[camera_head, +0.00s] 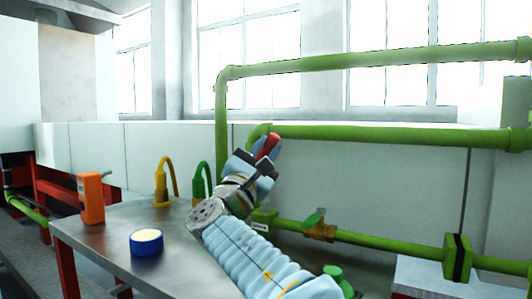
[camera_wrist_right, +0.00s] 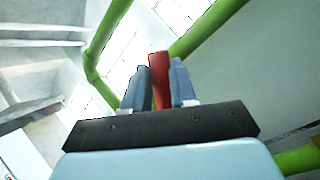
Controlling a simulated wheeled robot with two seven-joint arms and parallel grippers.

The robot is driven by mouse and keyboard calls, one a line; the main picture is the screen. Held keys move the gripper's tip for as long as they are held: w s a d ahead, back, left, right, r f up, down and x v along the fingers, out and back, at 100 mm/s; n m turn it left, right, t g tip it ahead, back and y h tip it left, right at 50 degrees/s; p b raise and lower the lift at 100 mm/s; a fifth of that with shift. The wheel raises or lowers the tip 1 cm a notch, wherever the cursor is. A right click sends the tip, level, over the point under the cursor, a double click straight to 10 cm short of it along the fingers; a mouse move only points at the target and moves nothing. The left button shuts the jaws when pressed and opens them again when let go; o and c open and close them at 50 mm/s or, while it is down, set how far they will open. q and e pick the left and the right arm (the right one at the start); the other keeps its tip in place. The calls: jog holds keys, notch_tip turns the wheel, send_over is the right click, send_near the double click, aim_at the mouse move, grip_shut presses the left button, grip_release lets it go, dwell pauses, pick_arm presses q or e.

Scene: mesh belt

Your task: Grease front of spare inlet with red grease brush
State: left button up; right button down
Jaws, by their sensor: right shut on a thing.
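My right gripper (camera_head: 262,160) is raised beyond the table's right side, in front of the pale wall. It is shut on the red grease brush (camera_head: 268,145), whose red part sticks up past the fingers. In the right wrist view the red brush (camera_wrist_right: 159,80) stands between the two blue-grey fingers; its bristles cannot be made out. A green pipe fitting with a small white label (camera_head: 260,225) sits just right of my right arm. The label is too small to read, so I cannot tell whether this is the spare inlet. My left gripper is out of view.
A metal table (camera_head: 110,235) holds a blue tin with a cream top (camera_head: 146,243), an orange device (camera_head: 91,198), and yellow (camera_head: 160,190) and green (camera_head: 199,185) hooked items. Green pipes (camera_head: 390,136) run along the wall. A brass valve (camera_head: 320,230) sits on the lower pipe.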

pick_arm(q)
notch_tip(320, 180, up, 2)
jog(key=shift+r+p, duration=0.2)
jog(key=shift+p, duration=1.05)
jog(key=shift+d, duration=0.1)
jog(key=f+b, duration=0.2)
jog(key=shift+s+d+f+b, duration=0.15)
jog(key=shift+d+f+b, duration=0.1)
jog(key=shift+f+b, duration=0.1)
dwell(0.4)
